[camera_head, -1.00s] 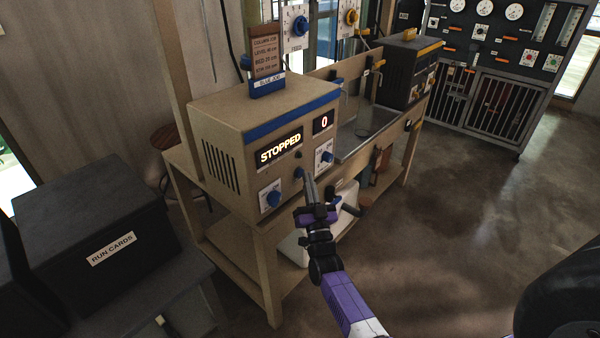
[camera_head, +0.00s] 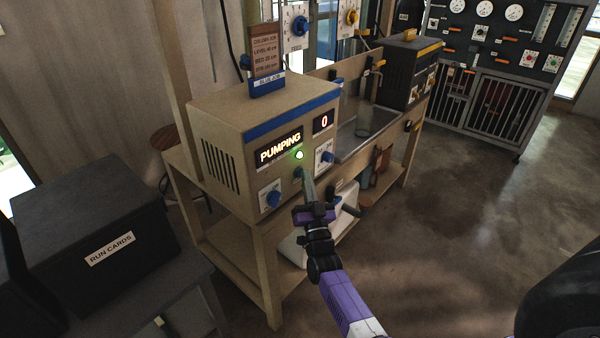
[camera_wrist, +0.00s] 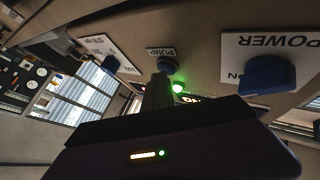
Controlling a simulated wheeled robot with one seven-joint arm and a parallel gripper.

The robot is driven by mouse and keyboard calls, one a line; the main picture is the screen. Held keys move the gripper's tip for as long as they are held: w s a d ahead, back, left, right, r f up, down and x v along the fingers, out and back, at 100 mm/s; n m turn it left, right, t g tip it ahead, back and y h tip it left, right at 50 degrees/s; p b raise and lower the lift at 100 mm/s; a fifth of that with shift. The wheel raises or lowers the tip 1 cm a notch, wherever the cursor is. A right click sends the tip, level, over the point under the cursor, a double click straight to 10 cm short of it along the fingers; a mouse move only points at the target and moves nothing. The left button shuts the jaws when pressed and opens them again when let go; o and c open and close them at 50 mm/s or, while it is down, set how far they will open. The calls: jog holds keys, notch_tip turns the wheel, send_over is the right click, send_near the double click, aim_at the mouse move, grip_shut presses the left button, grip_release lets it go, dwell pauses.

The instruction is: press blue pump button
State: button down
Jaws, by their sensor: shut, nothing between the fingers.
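The blue pump button (camera_head: 298,173) is on the front of a beige pump box with a blue stripe (camera_head: 290,121). In the wrist view the button (camera_wrist: 167,65) sits under a PUMP label (camera_wrist: 160,53). My gripper (camera_head: 306,178) is shut and empty, its tip at the button; whether it still touches cannot be told. The display (camera_head: 280,148) reads PUMPING and a second display (camera_head: 323,122) reads 0. A green lamp (camera_head: 299,155) glows above the button.
A blue POWER knob (camera_wrist: 266,75) and another blue knob (camera_head: 327,157) flank the button. A black RUN CARDS box (camera_head: 95,225) is at the left. Floor (camera_head: 470,230) is open at the right.

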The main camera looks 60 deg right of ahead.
jog(key=shift+s+a, duration=0.1)
jog(key=shift+s, duration=0.2)
jog(key=shift+s+a+p, duration=0.15)
jog(key=shift+s+a, duration=0.1)
jog(key=shift+s, duration=0.7)
jog(key=shift+s+a+p, duration=0.15)
jog(key=shift+s+a, duration=0.05)
jog(key=shift+s, duration=0.75)
jog(key=shift+s+a+p, duration=0.15)
jog(key=shift+s+a, duration=0.1)
jog(key=shift+s, duration=0.7)
